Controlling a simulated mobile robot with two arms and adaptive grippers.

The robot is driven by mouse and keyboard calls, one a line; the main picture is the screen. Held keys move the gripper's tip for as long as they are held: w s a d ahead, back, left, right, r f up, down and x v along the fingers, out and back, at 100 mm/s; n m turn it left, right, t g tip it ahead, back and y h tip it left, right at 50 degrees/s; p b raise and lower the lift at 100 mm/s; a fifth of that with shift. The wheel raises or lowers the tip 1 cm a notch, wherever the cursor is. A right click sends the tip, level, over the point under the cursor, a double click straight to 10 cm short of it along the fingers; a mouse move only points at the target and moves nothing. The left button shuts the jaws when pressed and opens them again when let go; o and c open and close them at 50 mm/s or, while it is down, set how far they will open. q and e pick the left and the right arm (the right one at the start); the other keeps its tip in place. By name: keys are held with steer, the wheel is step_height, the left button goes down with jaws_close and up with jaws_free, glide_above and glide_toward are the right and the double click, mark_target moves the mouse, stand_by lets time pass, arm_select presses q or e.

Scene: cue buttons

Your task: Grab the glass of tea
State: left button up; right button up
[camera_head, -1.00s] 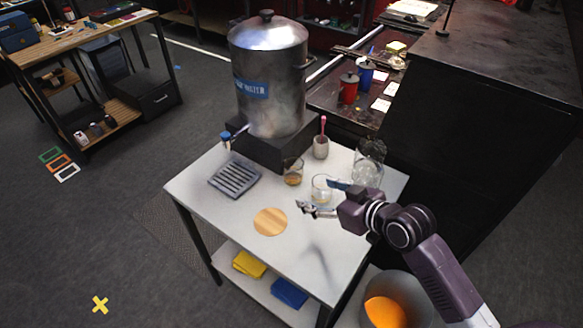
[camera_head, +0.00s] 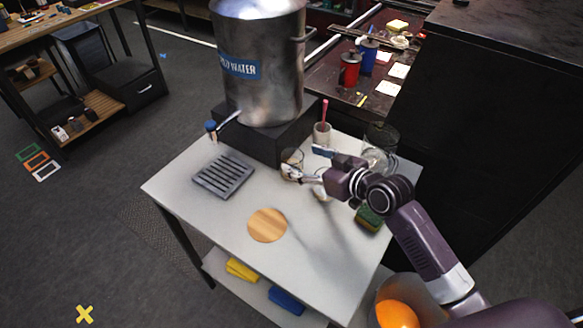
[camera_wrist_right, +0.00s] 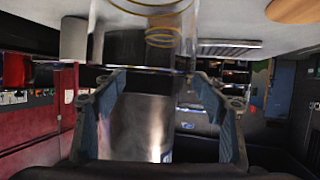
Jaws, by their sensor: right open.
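The glass of tea (camera_head: 293,157) stands on the white table in front of the metal water urn, with amber liquid low in it. My right gripper (camera_head: 305,163) is open beside it, its fingers partly covering the glass. In the right wrist view, a clear glass with yellowish rings (camera_wrist_right: 150,25) is just beyond the open right gripper (camera_wrist_right: 155,80), in line with the gap between the fingers. I cannot tell whether they touch it. A second glass (camera_head: 319,190) is mostly hidden behind the right gripper. My left gripper is not in view.
The urn (camera_head: 258,70) stands on a black block behind the tea. A grey drip grate (camera_head: 222,175) and a round wooden coaster (camera_head: 267,225) lie on the table (camera_head: 205,222). A cup with a pink stick (camera_head: 322,133), clear glassware (camera_head: 381,140) and a green sponge (camera_head: 369,218) are nearby. The front left tabletop is clear.

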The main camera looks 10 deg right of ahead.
mark_target(285, 155)
steer(key=shift+f+p+x, duration=0.2)
steer(key=shift+p+x, duration=0.35)
steer(key=shift+x, duration=2.05)
steer(key=shift+s+a, duration=0.15)
steer(key=shift+s, duration=0.1)
steer(key=shift+c, duration=0.6)
steer(key=c, duration=1.3)
